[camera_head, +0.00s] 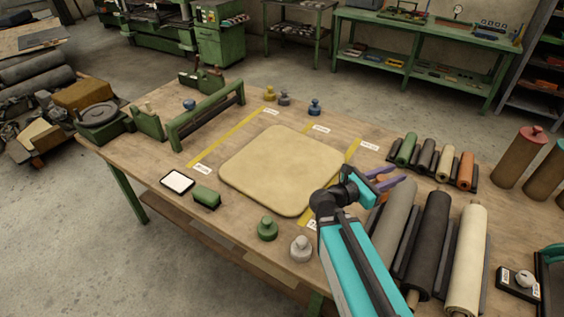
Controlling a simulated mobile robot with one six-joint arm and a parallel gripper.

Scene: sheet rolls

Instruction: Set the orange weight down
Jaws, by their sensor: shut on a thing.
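My gripper (390,180), with purple fingers, is on the right side of the table, just right of the beige mat (280,170). It is shut on the orange weight (383,197), of which only a small orange part shows beneath the fingers. My wrist and the fingers hide the rest of it. The gripper is above the upper end of the large grey roll; its exact height is hard to tell.
Large grey (393,215), black (432,235) and cream (467,255) rolls lie at right. Smaller rolls (426,158) lie behind. Yellow (269,94), grey (284,98), blue (314,107), green (267,230) and white (301,248) weights stand around the mat, whose top is clear.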

